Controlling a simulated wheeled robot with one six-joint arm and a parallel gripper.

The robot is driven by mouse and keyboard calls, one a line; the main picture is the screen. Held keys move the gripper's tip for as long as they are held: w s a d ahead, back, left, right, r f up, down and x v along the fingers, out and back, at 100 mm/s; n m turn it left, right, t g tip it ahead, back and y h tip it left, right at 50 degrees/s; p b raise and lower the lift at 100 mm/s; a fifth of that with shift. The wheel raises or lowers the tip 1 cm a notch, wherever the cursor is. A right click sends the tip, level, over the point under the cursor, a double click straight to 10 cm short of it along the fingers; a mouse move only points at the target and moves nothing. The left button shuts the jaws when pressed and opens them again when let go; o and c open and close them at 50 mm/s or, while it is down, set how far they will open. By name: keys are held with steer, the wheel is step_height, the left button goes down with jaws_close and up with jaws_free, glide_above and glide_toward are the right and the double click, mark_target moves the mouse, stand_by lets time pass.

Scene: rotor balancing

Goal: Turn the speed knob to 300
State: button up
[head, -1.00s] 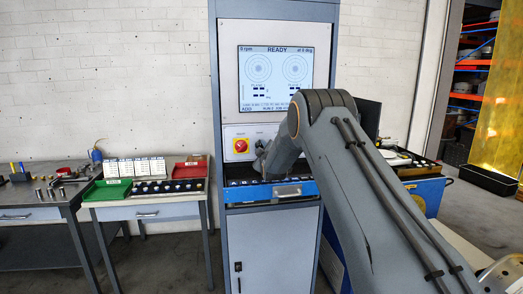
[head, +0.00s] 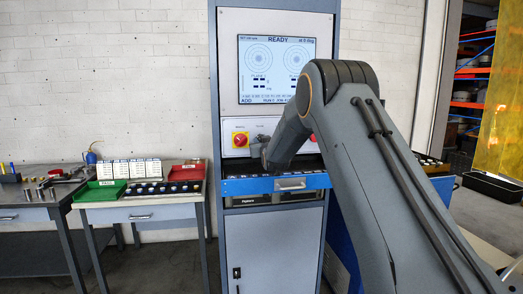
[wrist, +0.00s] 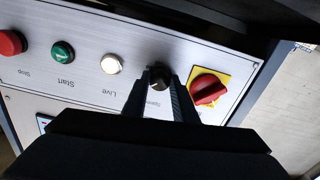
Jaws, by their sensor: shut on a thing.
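The black speed knob (wrist: 160,74) sits on the silver control panel in the wrist view, its label partly covered by a finger. My gripper (wrist: 160,86) is shut on it, one dark finger on each side. In the head view my gripper (head: 264,152) is at the panel (head: 232,127), and the knob is mostly hidden behind it. The screen (head: 276,75) above reads READY. A small line at its top left starts with SET and ends in rpm; its number is too small to read surely.
A red rotary switch (wrist: 208,90) on a yellow plate sits close beside the knob. On the other side are a white Live lamp (wrist: 111,64), a green Start button (wrist: 63,52) and a red Stop button (wrist: 11,42). A blue drawer (head: 245,187) juts out below the panel.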

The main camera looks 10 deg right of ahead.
steer(key=m+b, duration=0.4)
steer(key=m, duration=0.1)
steer(key=shift+m, duration=0.4)
steer(key=shift+b, duration=0.35)
steer(key=o, duration=1)
steer(key=shift+o, duration=0.2)
step_height(320, 180, up, 10)
steer(key=shift+b, duration=1)
